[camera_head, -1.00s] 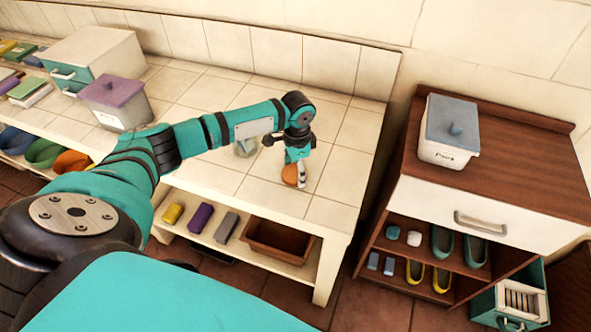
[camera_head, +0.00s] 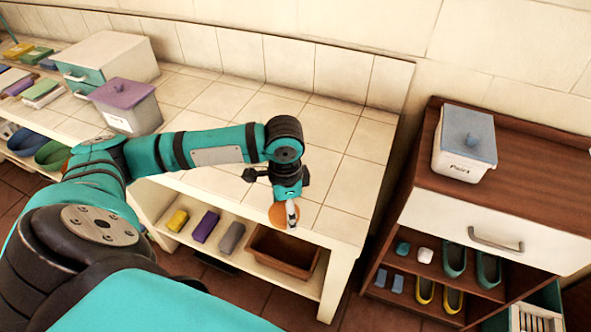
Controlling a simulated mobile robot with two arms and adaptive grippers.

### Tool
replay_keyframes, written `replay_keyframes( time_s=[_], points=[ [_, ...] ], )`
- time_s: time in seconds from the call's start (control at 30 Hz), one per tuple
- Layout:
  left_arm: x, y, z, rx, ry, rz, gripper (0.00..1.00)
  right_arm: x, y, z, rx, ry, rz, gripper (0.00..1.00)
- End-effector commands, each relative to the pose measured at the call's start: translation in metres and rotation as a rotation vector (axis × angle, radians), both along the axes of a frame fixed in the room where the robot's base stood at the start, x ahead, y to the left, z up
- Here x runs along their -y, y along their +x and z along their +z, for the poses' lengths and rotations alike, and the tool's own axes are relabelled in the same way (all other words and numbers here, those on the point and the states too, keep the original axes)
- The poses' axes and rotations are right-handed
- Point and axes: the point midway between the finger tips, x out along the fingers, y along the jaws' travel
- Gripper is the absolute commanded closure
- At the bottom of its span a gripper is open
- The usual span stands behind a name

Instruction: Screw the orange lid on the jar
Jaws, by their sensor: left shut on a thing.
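My left gripper (camera_head: 291,209) is shut on the orange lid (camera_head: 279,216), a flat round disc. It is over the front part of the tiled counter (camera_head: 345,196), near the front edge. From this angle I cannot tell how high the lid is above the counter. The jar does not show now; my left arm covers much of the counter behind the gripper and may hide it. My right gripper is not in view.
A lidded bin with a purple lid (camera_head: 124,93) and a white drawer box (camera_head: 108,56) stand on the counter's left. A brown tray (camera_head: 283,251) and several blocks lie on the shelf below. A wooden cabinet (camera_head: 488,190) stands to the right. The counter's right part is clear.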

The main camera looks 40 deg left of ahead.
Motion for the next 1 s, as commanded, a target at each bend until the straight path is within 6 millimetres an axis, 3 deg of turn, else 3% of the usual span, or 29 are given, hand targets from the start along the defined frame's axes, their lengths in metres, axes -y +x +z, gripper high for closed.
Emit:
replay_keyframes(
  time_s=[0.2, 0.67, 0.77, 1.0],
  points=[
    [0.005, -0.019, 0.002, 0.0, 0.0, 0.001, 0.44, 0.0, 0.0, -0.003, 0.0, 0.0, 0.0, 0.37],
    [0.007, -0.02, 0.003, 0.001, -0.002, 0.006, 0.44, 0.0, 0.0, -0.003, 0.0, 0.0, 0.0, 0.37],
    [0.017, -0.018, 0.01, 0.001, -0.011, 0.056, 0.44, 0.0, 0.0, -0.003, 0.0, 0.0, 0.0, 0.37],
    [0.063, -0.015, 0.052, -0.006, -0.026, 0.37, 0.44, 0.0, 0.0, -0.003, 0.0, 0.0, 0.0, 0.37]
  ],
)
